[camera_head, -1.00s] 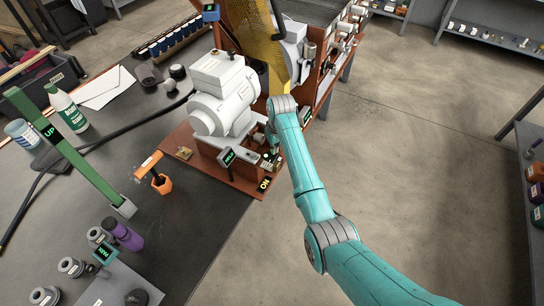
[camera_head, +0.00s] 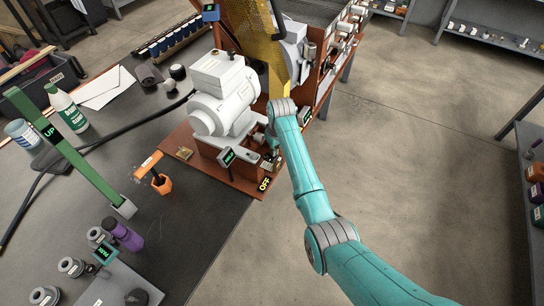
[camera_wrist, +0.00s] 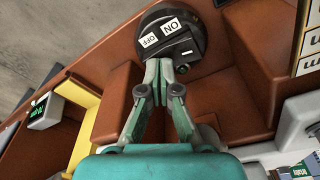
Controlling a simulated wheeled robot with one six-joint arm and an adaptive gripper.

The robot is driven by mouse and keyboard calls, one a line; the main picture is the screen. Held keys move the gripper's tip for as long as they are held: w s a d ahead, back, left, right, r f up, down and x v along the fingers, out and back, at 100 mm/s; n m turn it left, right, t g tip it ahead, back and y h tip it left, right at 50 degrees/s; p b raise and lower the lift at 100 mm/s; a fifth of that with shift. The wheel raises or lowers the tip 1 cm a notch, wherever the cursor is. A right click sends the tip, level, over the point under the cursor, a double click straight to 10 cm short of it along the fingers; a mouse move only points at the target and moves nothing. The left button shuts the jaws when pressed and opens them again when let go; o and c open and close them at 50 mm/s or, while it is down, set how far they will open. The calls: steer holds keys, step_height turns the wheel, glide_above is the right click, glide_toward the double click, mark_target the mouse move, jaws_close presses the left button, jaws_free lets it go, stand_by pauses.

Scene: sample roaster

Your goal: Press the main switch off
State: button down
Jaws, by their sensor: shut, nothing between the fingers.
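The main switch (camera_wrist: 185,42) is a round dark unit with white ON and OFF labels, at the top of the wrist view. My gripper (camera_wrist: 158,66) is shut and empty, its fingertips together at the switch's lower edge beside the OFF label. I cannot tell whether they touch it.
The grey motor housing (camera_head: 222,92) stands just left of my gripper. A green display (camera_head: 227,155) and an orange-handled tool (camera_head: 160,182) are nearby on the left. A green upright post (camera_head: 70,150) stands on the dark table. Open floor lies to the right.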

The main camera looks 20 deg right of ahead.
steer(key=shift+r, duration=3.5)
